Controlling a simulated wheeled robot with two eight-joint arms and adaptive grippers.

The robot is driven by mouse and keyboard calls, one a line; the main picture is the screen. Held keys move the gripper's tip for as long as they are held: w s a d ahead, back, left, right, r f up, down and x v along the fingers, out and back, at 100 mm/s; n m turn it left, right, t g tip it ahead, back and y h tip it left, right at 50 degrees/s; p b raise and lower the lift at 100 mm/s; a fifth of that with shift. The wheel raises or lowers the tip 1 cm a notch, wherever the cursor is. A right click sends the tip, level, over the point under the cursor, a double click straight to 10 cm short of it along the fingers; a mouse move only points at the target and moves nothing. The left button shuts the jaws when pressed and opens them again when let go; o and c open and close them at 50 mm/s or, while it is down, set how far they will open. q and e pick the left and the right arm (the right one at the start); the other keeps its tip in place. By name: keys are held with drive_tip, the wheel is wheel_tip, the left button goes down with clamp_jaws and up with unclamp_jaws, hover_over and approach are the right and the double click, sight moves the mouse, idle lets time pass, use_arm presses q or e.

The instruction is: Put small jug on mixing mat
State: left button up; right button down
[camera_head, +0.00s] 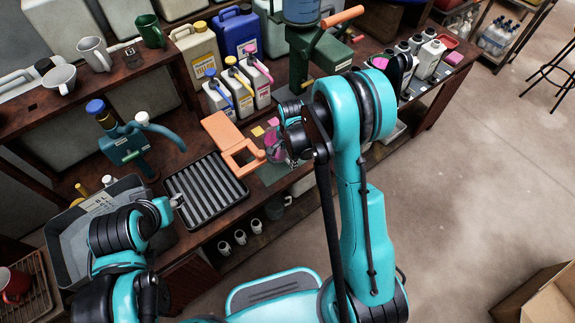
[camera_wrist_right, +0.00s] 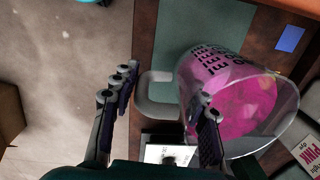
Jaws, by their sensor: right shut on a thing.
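The small jug (camera_head: 274,152) is clear, with dark lettering and pink contents. In the right wrist view the jug (camera_wrist_right: 238,95) lies tilted across the picture, its pale handle (camera_wrist_right: 150,95) between the fingers of my right gripper (camera_wrist_right: 160,112). My right gripper (camera_head: 292,148) is shut on the jug. The green mixing mat (camera_head: 271,174) lies at the bench's front edge below the jug and also shows in the right wrist view (camera_wrist_right: 190,22). I cannot tell if the jug touches it. My left gripper (camera_head: 176,202) is near the black ribbed tray; its jaws are too small to read.
An orange frame (camera_head: 228,140) lies left of the jug, and the black ribbed tray (camera_head: 207,190) lies further left. Several white dye bottles (camera_head: 238,90) stand behind. A green stand (camera_head: 318,50) rises at the back. A blue square (camera_wrist_right: 290,38) lies near the mat.

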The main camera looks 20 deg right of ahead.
sight(288, 162)
wheel_tip(288, 162, down, 4)
drive_tip(key=shift+f+b, duration=0.1)
drive_tip(key=shift+b, duration=0.6)
drive_tip(key=c, duration=0.8)
unclamp_jaws()
